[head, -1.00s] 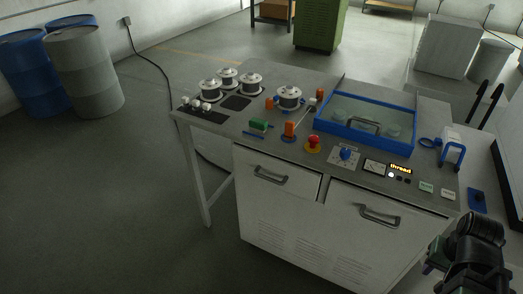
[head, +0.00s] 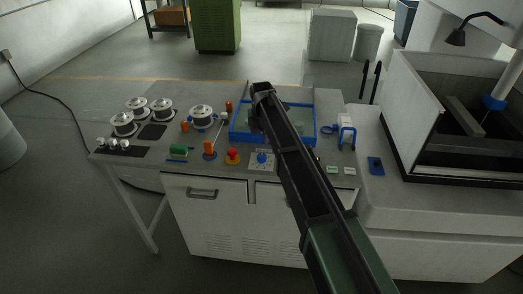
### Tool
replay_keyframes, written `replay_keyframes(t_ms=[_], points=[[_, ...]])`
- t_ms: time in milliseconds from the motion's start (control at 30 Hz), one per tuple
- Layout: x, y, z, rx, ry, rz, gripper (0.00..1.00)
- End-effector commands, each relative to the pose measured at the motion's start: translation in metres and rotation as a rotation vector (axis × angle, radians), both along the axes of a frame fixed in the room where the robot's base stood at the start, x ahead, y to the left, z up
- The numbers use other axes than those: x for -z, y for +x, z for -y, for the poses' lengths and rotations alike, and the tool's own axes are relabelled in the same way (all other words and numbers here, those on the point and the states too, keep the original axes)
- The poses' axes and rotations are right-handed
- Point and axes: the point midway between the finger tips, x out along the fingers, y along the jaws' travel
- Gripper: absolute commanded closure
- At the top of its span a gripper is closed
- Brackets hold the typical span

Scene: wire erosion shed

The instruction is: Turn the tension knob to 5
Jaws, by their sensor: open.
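The blue tension knob (head: 262,157) sits on a pale dial plate (head: 261,166) on the front part of the bench top (head: 225,160), just right of a red mushroom button. Its scale marks are too small to read, so I cannot tell where it points. My arm rises from the lower right across the bench, and its upper end is above the blue-framed tray. My gripper does not show; it may be hidden behind the arm. The arm passes close to the right of the knob in the picture and covers the meter and display area.
The red button (head: 233,155), an orange-handled lever (head: 209,148) and a green block (head: 178,150) stand left of the knob. Wire spools (head: 202,115) are farther back. The blue-framed tray (head: 238,136) lies behind the knob. A blue clamp (head: 347,135) is to the right.

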Motion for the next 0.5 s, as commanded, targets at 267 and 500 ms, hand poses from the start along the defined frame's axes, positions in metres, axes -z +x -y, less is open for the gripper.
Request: replay_keyframes(t_ms=[267,500], points=[[0.036,-0.002,0.002,0.005,0.0,0.0,0.35],[0.093,-0.002,0.002,0.006,0.0,0.0,0.35]])
